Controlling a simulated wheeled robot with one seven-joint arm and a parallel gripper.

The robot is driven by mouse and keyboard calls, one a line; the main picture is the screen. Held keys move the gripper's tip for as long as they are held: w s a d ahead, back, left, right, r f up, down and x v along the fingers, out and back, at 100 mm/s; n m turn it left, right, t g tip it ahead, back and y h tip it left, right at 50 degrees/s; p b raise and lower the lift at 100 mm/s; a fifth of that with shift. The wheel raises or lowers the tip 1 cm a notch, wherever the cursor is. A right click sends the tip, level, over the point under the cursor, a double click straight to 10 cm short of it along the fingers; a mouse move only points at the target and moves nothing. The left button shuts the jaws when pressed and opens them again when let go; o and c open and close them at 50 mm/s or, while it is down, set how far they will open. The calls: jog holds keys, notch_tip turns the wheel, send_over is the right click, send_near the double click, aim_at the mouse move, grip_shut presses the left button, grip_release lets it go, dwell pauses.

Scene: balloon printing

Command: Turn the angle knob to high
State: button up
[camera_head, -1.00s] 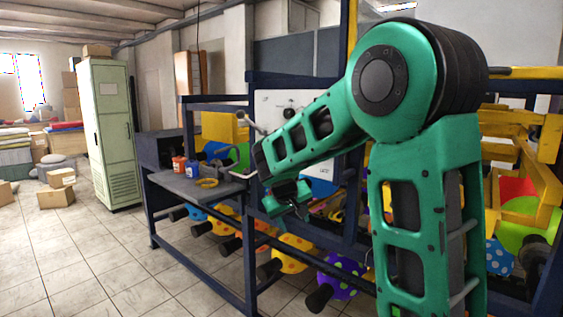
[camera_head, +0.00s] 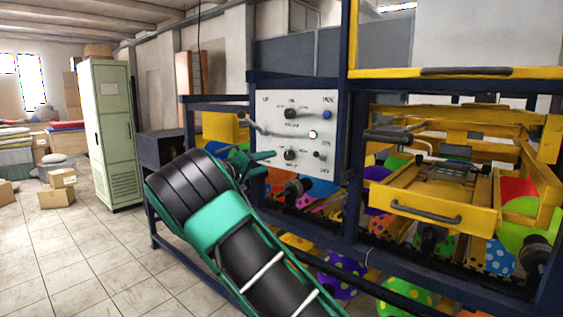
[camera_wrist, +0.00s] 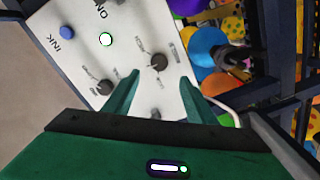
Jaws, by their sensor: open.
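A white control panel (camera_head: 270,103) carries an upper dark knob (camera_head: 291,113) and a lower dark knob (camera_head: 290,154). I cannot read which one is the angle knob, nor its setting. In the wrist view the lower knob (camera_wrist: 158,62) appears just beyond and between my fingertips, its pointer tilted. The upper knob (camera_wrist: 104,87) lies left of the left finger. My gripper (camera_wrist: 161,78) is open and empty, facing the panel. In the head view my gripper (camera_head: 265,156) is at the panel's lower left; contact with a knob cannot be told.
A blue button (camera_head: 327,114), a lit round light (camera_head: 312,134) and a small switch (camera_head: 317,154) share the panel. A curved metal lever (camera_head: 258,127) sticks out at its left. A yellow drawer frame (camera_head: 440,200) is to the right. Open tiled floor (camera_head: 90,250) lies left.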

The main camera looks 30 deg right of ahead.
aim_at(287, 157)
jog(key=x, duration=1)
jog(key=shift+d+f, duration=0.1)
jog(key=c, duration=1)
